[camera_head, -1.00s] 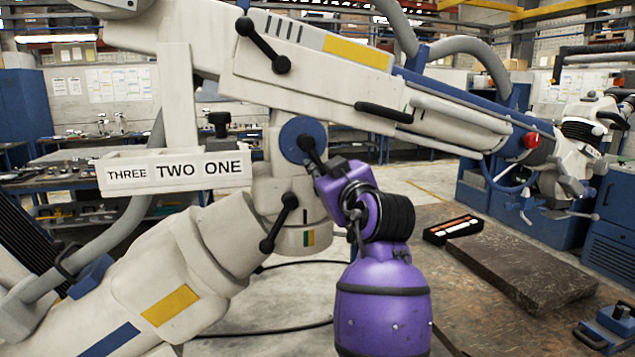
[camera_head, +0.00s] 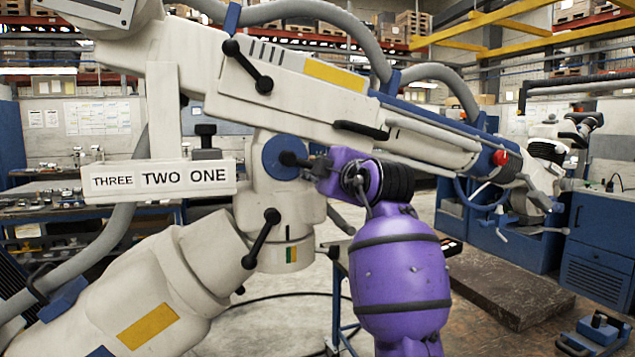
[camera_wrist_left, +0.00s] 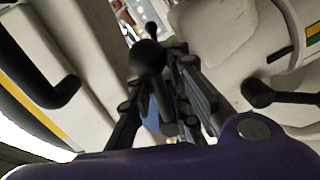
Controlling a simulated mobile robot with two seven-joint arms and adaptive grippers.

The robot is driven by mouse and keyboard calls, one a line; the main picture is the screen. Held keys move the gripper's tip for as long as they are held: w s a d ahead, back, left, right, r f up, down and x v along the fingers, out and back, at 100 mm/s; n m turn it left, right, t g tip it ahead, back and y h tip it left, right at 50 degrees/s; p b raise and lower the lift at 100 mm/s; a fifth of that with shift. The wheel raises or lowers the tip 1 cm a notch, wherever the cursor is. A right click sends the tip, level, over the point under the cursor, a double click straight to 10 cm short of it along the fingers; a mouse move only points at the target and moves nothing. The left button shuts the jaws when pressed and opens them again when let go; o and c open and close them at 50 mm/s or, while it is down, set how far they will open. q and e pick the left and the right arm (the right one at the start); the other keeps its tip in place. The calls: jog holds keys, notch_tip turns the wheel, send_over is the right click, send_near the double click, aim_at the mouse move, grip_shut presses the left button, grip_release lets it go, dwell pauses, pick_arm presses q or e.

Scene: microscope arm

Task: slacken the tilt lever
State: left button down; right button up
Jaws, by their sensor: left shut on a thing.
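The tilt lever (camera_head: 289,158) is a black ball-ended lever on the blue round disc (camera_head: 273,166) of the pale arm's joint. In the head view it points right, nearly level, and its outer end is hidden in my left gripper (camera_head: 315,165). That gripper comes to it from the right on my purple arm and is shut on it. In the left wrist view the black ball (camera_wrist_left: 148,57) and its rod stand between the dark fingers of my left gripper (camera_wrist_left: 160,95). My right gripper is not in view.
Other black levers sit above (camera_head: 248,66) and below (camera_head: 262,237) the joint. A white sign plate (camera_head: 160,181) reading "THREE TWO ONE" hangs to the left.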

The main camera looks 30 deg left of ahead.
pick_arm(q)
jog(key=shift+w+d+r+n, duration=0.15)
jog(key=shift+r+n, duration=0.25)
jog(key=shift+n, duration=0.4)
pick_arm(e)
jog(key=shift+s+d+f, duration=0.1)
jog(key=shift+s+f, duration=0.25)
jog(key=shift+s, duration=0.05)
pick_arm(q)
jog(key=c, duration=2)
grip_release()
jog(key=shift+c, duration=0.2)
jog(key=shift+o, duration=1.4)
jog(key=shift+s+d+r, duration=0.1)
jog(key=shift+s+r, duration=0.1)
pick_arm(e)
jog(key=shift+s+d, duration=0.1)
pick_arm(q)
jog(key=v, duration=1.2)
